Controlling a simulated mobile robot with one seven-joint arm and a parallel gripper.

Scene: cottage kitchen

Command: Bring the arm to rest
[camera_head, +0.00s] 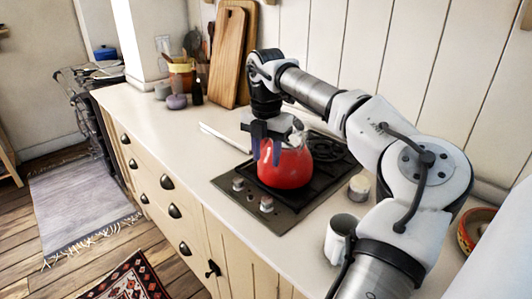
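My gripper (267,156) hangs from my arm above the counter and points downward. Its two dark fingers are spread apart, with red showing between them and nothing clearly held. The fingers overlap the left edge of a red, rounded kettle (287,170) in the picture. I cannot tell whether they touch it. The kettle stands upright on the black cooktop (253,208), and my gripper partly hides its top.
A metal mug (339,240) and a small jar (359,187) stand close to my arm. A patterned bowl (472,230) sits at the right. Cutting boards (227,57) lean on the back wall.

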